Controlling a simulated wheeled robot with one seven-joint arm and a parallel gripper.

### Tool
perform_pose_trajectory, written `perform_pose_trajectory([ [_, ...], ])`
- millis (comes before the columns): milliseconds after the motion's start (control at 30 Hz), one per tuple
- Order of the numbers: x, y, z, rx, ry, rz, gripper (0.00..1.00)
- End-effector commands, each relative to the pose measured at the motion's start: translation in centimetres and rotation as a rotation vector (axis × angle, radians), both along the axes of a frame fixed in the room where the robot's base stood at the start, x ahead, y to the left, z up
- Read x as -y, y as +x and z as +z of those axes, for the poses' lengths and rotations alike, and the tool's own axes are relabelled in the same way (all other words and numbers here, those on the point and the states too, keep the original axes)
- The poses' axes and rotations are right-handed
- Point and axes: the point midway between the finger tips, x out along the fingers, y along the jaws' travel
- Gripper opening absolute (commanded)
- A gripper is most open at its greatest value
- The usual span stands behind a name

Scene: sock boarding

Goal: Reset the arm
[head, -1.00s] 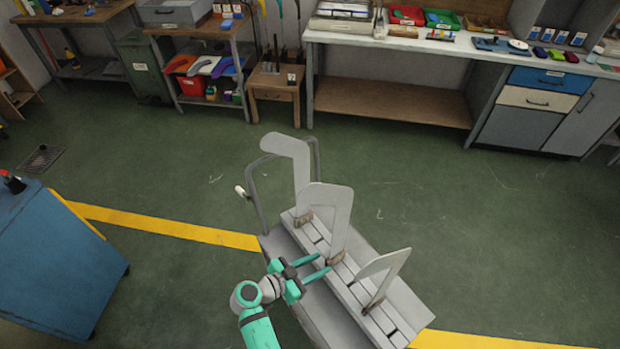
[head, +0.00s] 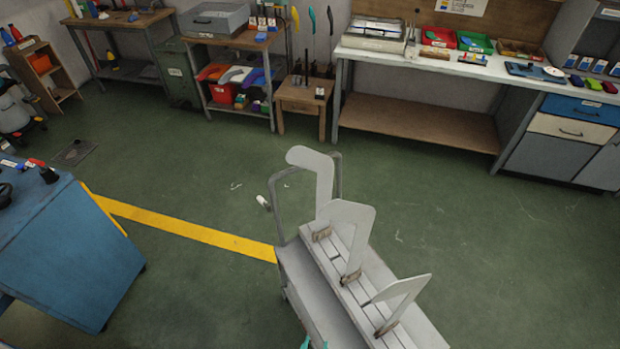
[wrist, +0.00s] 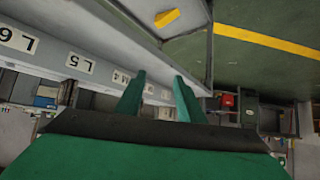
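My gripper (wrist: 158,95) shows in the wrist view with its two green fingers apart and nothing visible between them. In the head view only small green tips of it (head: 306,343) show at the bottom edge, beside the cart; the rest of my arm is out of that view. The grey cart (head: 318,300) carries three upright pale foot-shaped boards: a far one (head: 322,185), a middle one (head: 350,235) and a near one (head: 398,300). Each has a brownish piece at its base. The wrist view also shows a pale surface (wrist: 45,60) with labels including L6 and L5.
A blue cabinet (head: 70,255) stands at the left. A long workbench (head: 420,60) with trays and a small wooden stand (head: 303,100) line the back. Green floor (head: 200,165) with a yellow line (head: 190,228) lies open between them. The wrist view shows a yellow piece (wrist: 167,17).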

Motion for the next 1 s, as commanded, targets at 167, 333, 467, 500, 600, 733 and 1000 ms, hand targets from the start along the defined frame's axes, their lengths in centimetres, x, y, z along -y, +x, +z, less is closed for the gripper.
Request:
perform_pose_trajectory([
  [167, -1.5, -4.7, 3.9, 0.07, 0.032, 0.131, 0.35],
  [333, -2.5, -8.1, 9.5, 0.18, 0.038, 0.219, 0.35],
  [467, -2.7, -10.3, 14.6, 0.278, 0.021, 0.253, 0.35],
  [500, -2.6, -10.8, 16.2, 0.306, 0.013, 0.257, 0.35],
  [600, -2.2, -11.8, 19.6, 0.369, -0.012, 0.26, 0.35],
  [733, -1.8, -12.6, 22.6, 0.426, -0.038, 0.253, 0.35],
  [1000, -1.5, -12.9, 24.0, 0.451, -0.053, 0.25, 0.35],
])
